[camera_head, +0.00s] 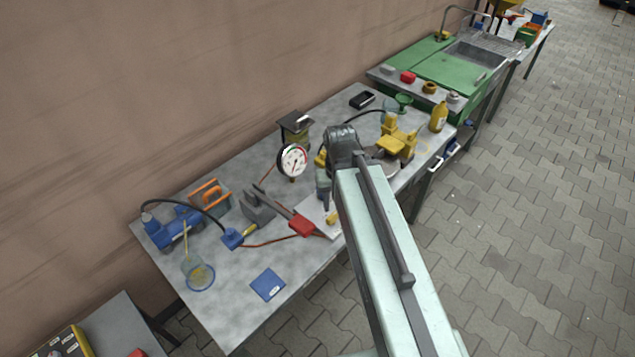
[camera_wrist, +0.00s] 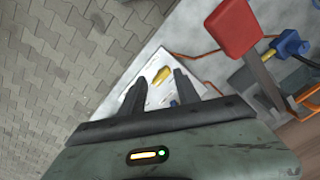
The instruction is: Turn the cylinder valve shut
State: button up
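My gripper (camera_wrist: 160,77) is open in the wrist view, its two dark fingers apart with nothing held between them. Beyond the fingertips, a small yellow piece (camera_wrist: 161,76) lies over a white plate (camera_wrist: 153,66); the plate also shows in the head view (camera_head: 312,211). A long lever with a red block-shaped end (camera_wrist: 235,28) is right of the fingers, apart from them; the red end is on the bench in the head view (camera_head: 302,226). I cannot tell which part is the cylinder valve. My arm hides the gripper in the head view.
The grey workbench (camera_head: 232,303) carries a round dial gauge (camera_head: 292,160), a blue pump-like unit (camera_head: 172,230), a glass jar (camera_head: 199,273) and a blue pad (camera_head: 268,285). A yellow machine (camera_head: 397,140) stands right of my arm. The bench's front left is mostly clear.

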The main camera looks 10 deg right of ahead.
jog(key=w+n, duration=0.1)
jog(key=w, duration=0.4)
jog(key=w+a+f+n+b, duration=0.1)
jog(key=w, duration=0.4)
jog(key=w+f+n+b, duration=0.1)
jog(key=w, duration=0.4)
jog(key=shift+w+a+f, duration=0.1)
jog(key=shift+a+f, duration=0.1)
jog(key=shift+a, duration=0.05)
jog(key=shift+f+b, duration=0.25)
jog(key=shift+b, duration=0.15)
notch_tip(320, 180, down, 8)
jog(key=b, duration=0.7)
jog(key=shift+r, duration=0.35)
